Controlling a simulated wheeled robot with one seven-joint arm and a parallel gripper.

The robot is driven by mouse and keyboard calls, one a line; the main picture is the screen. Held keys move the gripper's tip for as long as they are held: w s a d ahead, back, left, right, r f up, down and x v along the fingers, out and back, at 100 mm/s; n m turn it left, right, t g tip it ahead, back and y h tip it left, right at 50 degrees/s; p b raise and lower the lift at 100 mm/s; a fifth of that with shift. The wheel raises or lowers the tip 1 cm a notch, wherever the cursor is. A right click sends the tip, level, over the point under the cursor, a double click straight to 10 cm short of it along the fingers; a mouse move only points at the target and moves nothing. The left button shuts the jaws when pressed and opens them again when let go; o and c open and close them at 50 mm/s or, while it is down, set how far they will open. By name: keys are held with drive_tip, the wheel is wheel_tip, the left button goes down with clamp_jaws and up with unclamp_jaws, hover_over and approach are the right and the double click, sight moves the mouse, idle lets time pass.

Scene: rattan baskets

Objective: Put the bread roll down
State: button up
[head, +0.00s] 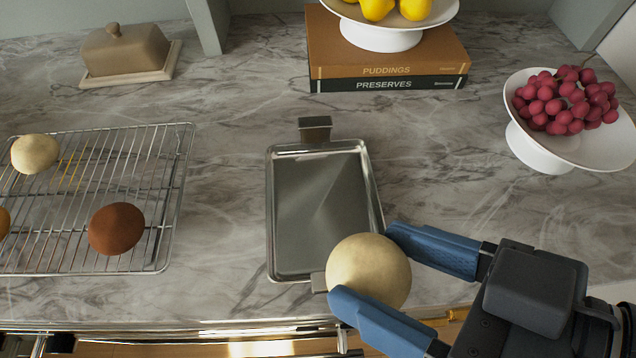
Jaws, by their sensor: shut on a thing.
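A pale, round bread roll (366,273) is held between the blue fingers of my gripper (365,262) at the lower middle of the head view. My gripper reaches in from the lower right and is shut on the roll. The roll overlaps the lower right corner of a shallow metal tray (318,215) with end handles. The tray looks empty. I cannot tell how high the roll is above the tray or counter.
A wire rack (75,222) at left holds a pale roll (35,153), a brown roll (116,228) and part of another. A grape bowl (545,150) stands at right, stacked books (400,68) and a butter dish (125,48) at the back. The marble counter (225,100) has clear patches; its front edge is close.

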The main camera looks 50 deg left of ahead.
hover_over(335, 221)
wheel_tip(335, 221, down, 7)
drive_tip(key=shift+r+p, duration=0.2)
drive_tip(key=shift+p, duration=0.1)
drive_tip(key=shift+f, duration=2.05)
drive_tip(key=shift+f, duration=0.15)
drive_tip(key=o, duration=0.8)
drive_tip(key=shift+o, duration=0.2)
drive_tip(key=shift+d+r, duration=0.1)
drive_tip(key=shift+r, duration=0.1)
drive_tip(key=v, duration=1.1)
drive_tip(key=shift+w+d+r+b, duration=0.1)
drive_tip(key=shift+d+r+b, duration=0.05)
drive_tip(key=shift+d+b, duration=0.2)
